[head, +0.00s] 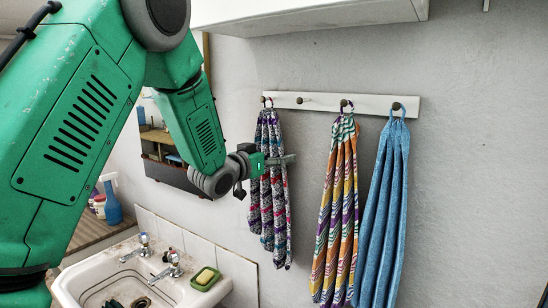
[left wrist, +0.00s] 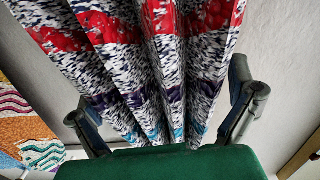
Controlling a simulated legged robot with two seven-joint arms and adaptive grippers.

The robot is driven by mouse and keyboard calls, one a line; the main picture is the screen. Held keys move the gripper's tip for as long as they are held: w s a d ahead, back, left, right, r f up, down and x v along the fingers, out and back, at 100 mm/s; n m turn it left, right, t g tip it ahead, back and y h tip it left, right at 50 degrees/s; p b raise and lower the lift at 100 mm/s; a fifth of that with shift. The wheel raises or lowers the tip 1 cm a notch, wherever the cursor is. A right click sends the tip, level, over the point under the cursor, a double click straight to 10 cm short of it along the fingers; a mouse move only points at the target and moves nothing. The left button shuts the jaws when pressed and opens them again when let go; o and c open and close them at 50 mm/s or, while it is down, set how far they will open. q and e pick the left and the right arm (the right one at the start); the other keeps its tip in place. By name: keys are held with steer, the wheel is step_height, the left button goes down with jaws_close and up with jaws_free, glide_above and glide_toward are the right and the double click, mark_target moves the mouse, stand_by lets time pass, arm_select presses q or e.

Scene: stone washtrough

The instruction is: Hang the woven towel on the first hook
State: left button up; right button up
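The woven towel (head: 268,190), red, purple, white and black, hangs in folds from the leftmost hook (head: 264,99) of a white wall rail (head: 320,101). Its loop appears to be around that hook. My left gripper (head: 286,160) is at the towel's upper part in the head view, covering a little of it. In the left wrist view, the towel (left wrist: 150,60) fills the middle and the left gripper's fingers (left wrist: 165,120) stand wide apart, one on each side of it. My right gripper is in neither view.
The second hook (head: 299,100) is bare. A zigzag striped towel (head: 336,210) and a blue towel (head: 384,210) hang to the right. Below left are a sink (head: 125,270) with taps, a yellow-green sponge (head: 205,276) and a spray bottle (head: 112,205). A white cabinet (head: 310,15) is above.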

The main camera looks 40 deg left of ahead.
arm_select(q)
steer(key=shift+s, duration=0.5)
steer(key=s+d, duration=0.1)
steer(key=s, duration=0.9)
steer(key=shift+s+r, duration=0.15)
steer(key=shift+s, duration=0.25)
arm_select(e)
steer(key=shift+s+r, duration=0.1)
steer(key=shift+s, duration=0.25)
